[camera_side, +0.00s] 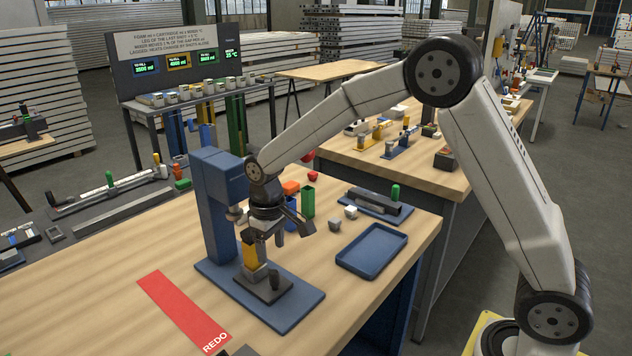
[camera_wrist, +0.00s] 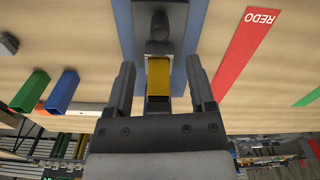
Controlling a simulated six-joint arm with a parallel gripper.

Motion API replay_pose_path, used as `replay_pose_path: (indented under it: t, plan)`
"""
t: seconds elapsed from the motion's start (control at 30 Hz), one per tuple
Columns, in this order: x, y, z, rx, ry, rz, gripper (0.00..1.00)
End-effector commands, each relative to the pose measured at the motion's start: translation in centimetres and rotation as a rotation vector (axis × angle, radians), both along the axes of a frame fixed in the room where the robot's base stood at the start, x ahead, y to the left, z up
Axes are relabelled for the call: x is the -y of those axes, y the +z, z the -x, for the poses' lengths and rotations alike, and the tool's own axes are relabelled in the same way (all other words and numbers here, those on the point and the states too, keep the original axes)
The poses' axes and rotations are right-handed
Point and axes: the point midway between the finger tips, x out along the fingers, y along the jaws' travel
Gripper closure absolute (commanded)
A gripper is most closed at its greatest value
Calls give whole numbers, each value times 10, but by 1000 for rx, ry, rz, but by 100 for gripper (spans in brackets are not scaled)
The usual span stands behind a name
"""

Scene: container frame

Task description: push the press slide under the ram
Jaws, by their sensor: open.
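The blue press (camera_side: 215,205) stands on a blue base plate (camera_side: 300,309) on the wooden bench. Its dark slide (camera_side: 264,290) lies on the plate in front of the column and has a dark upright knob (camera_side: 274,279). A yellow square-section piece (camera_side: 250,252) stands on the slide, close to the column. My gripper (camera_side: 278,238) is open above the slide. In the wrist view the open fingers of my gripper (camera_wrist: 160,90) lie either side of the yellow piece (camera_wrist: 158,78), with the knob (camera_wrist: 158,24) beyond them. My wrist partly hides the ram.
A red REDO strip (camera_side: 184,312) lies left of the press. A blue tray (camera_side: 372,250) lies to its right. A green tube (camera_side: 308,201), small grey cubes (camera_side: 334,225) and a dark fixture on a blue plate (camera_side: 376,205) stand behind. The front bench is clear.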

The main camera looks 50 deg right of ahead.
Motion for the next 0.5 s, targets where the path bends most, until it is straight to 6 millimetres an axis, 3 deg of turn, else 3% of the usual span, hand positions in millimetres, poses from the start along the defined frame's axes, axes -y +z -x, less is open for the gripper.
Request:
replay_pose_path:
  t: [0.5]
  plan:
    - [0,2,1,2,32,7,30]
